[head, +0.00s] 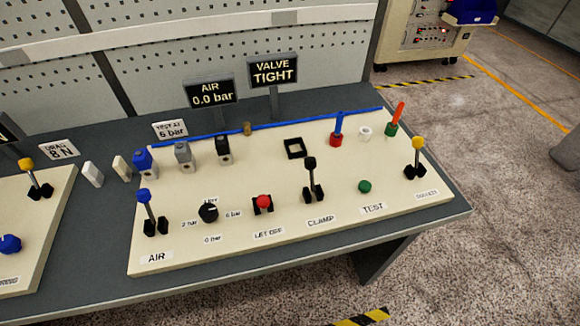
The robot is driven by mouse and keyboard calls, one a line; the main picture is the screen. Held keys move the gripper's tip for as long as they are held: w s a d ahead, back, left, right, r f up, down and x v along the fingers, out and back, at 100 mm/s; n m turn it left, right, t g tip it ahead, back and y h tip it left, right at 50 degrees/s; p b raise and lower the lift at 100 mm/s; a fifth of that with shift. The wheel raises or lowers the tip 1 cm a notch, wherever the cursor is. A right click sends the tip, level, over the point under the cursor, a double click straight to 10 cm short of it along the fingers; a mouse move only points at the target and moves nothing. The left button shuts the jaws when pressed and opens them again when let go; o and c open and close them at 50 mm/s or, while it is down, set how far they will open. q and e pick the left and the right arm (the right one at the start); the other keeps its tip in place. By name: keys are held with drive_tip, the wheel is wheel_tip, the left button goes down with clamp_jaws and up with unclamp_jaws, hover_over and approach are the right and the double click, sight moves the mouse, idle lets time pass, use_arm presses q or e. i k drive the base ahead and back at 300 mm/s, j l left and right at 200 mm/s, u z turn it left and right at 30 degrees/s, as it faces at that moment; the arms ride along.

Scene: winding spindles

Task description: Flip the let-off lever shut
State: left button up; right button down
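The let-off lever (263,202) is on the cream panel (330,218), above the "LET OFF" label (268,233). It has a red knob and a dark base. The knob sits low over the base and little of a shaft shows, so I cannot tell its exact tilt. Neither of my grippers is in view, and nothing touches the lever.
Beside it are a black dial (208,212) and the black-knobbed clamp lever (311,178). A blue-knobbed air lever (146,207) stands left, a yellow-knobbed lever (416,155) right. Signs behind read "AIR 0.0 bar" (210,93) and "VALVE TIGHT" (272,70).

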sight(263, 201)
drive_tip(key=k+l, duration=0.15)
drive_tip(key=k, duration=0.3)
drive_tip(key=k+l, duration=0.1)
drive_tip(key=k, duration=0.35)
drive_tip(key=i+l, duration=0.2)
drive_tip(key=i, duration=0.3)
drive_tip(key=u, duration=0.05)
